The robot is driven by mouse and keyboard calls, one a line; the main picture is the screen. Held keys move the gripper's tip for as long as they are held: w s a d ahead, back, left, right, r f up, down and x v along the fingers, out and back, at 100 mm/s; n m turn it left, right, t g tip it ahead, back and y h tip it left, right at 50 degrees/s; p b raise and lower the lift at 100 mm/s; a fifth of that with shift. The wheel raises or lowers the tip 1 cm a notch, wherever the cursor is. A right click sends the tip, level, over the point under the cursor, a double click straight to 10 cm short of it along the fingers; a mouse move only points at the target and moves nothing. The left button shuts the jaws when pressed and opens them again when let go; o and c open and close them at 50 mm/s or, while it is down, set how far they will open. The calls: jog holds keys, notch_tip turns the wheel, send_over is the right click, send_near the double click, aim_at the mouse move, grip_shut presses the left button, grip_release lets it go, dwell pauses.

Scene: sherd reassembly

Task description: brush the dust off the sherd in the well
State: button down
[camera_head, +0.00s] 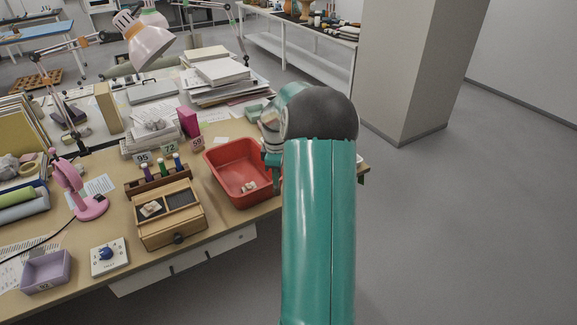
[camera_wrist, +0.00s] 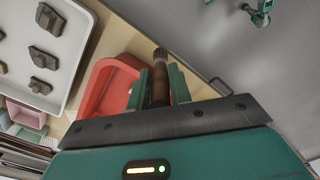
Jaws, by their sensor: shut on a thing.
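The wooden box (camera_head: 172,232) stands on the table in the head view, with two dark wells in its top. A pale sherd (camera_head: 151,208) lies in its left well; any dust on it is too small to tell. My gripper (camera_wrist: 161,88) is shut on a brown rod-shaped thing, apparently the brush (camera_wrist: 160,72), which sticks out past the fingers in the wrist view. In the head view my gripper is largely hidden behind my arm, over the right side of the red tray, well right of the wooden box.
The red tray (camera_head: 226,150) holds small pale pieces. A rack with several bottles (camera_head: 158,178) stands behind the box. A pink lamp (camera_head: 82,192), a white dial unit (camera_head: 109,257) and a purple bin (camera_head: 46,272) stand left. A white tray of sherds (camera_wrist: 66,92) shows in the wrist view.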

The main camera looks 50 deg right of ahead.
jog(key=w+a+f+m, duration=0.2)
jog(key=w+a+f, duration=0.2)
jog(key=a, duration=1)
jog(key=w+a+f+m, duration=0.2)
jog(key=a+f, duration=0.3)
jog(key=a, duration=0.9)
jog(key=w+a+f+m, duration=0.2)
jog(key=w+a+f, duration=0.2)
jog(key=a, duration=0.9)
jog(key=shift+w+a+f, duration=0.4)
jog(key=shift+w, duration=0.45)
jog(key=shift+w+a, duration=0.1)
jog(key=shift+a, duration=0.05)
